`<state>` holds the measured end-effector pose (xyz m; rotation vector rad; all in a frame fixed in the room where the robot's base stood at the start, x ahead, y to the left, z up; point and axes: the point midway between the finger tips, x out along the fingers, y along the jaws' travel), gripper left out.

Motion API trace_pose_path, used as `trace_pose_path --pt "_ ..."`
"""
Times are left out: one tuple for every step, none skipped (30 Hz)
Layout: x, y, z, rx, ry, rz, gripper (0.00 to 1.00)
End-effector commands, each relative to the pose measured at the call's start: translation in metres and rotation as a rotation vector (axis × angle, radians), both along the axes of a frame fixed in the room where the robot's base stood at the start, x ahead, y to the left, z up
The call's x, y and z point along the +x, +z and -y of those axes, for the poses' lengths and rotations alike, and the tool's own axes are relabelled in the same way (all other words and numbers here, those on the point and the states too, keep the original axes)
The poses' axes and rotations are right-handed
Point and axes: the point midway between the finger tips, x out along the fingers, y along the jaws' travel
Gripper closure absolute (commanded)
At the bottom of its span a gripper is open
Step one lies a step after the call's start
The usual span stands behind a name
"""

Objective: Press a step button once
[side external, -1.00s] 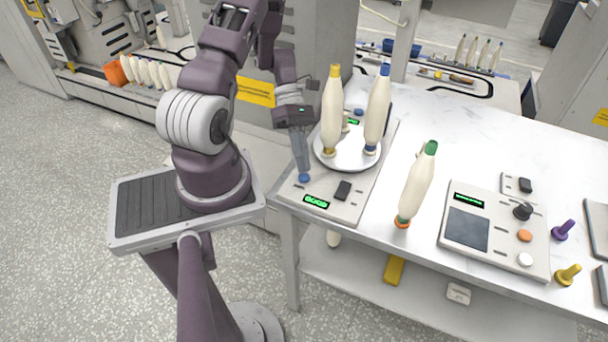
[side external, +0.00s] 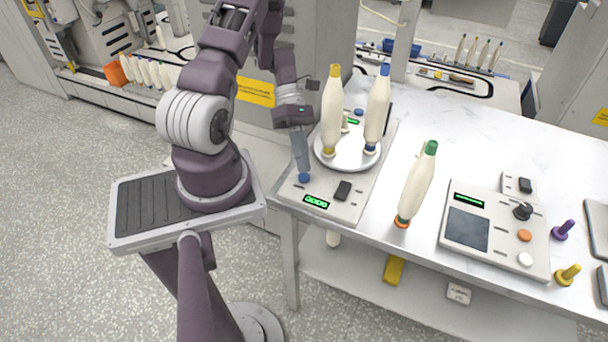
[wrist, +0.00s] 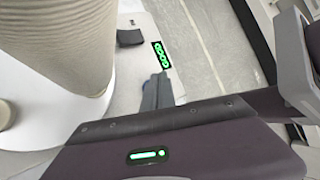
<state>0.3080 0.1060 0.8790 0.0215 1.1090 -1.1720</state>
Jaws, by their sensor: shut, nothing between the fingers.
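A grey scale-like unit (side external: 279,193) stands at the left end of the table. A blue round button (side external: 304,178) is on its left front corner. A black rocker (side external: 343,190) and a green lit display (side external: 316,201) are beside it; the rocker (wrist: 130,37) and display (wrist: 161,56) also show in the wrist view. My gripper (side external: 303,172) is shut and empty, pointing down with its tips at the blue button. I cannot tell whether they touch it. Another blue button (side external: 358,112) is at the unit's back.
A round white plate (side external: 335,163) on the unit carries a yellow-topped bobbin (side external: 332,112) and a blue-topped bobbin (side external: 377,112), close beside my gripper. A green-topped bobbin (side external: 417,187) stands tilted to the right. A control panel (side external: 490,266) with knobs is farther right.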

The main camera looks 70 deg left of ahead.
Motion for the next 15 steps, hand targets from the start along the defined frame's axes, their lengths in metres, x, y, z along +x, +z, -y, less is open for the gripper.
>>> trace_pose_path --pt "0.0000 0.0000 0.0000 0.000 0.000 0.000 1.00" --pt "0.0000 0.0000 0.0000 0.000 0.000 0.000 1.00" --pt "0.0000 0.0000 0.0000 0.000 0.000 0.000 1.00" --pt "0.0000 0.0000 0.0000 0.000 0.000 0.000 1.00" --pt "0.0000 0.0000 0.0000 0.000 0.000 0.000 1.00" --pt "0.0000 0.0000 0.0000 0.000 0.000 0.000 1.00" --pt "0.0000 0.0000 0.0000 0.000 0.000 0.000 1.00" --pt "0.0000 0.0000 0.0000 0.000 0.000 0.000 1.00" --pt "0.0000 -0.0001 0.0001 0.000 0.000 0.000 1.00" --pt "-0.0001 -0.0004 0.0001 0.000 0.000 0.000 1.00" --pt "0.0000 -0.0008 0.0000 0.000 0.000 0.000 1.00" --pt "-0.0001 -0.0018 0.0002 -0.001 0.000 -0.001 1.00" --pt "-0.0001 -0.0028 0.0002 -0.001 0.001 -0.001 1.00" --pt "-0.0002 -0.0039 0.0002 -0.001 0.001 -0.001 1.00" --pt "-0.0002 -0.0055 0.0002 -0.001 0.001 -0.001 1.00"
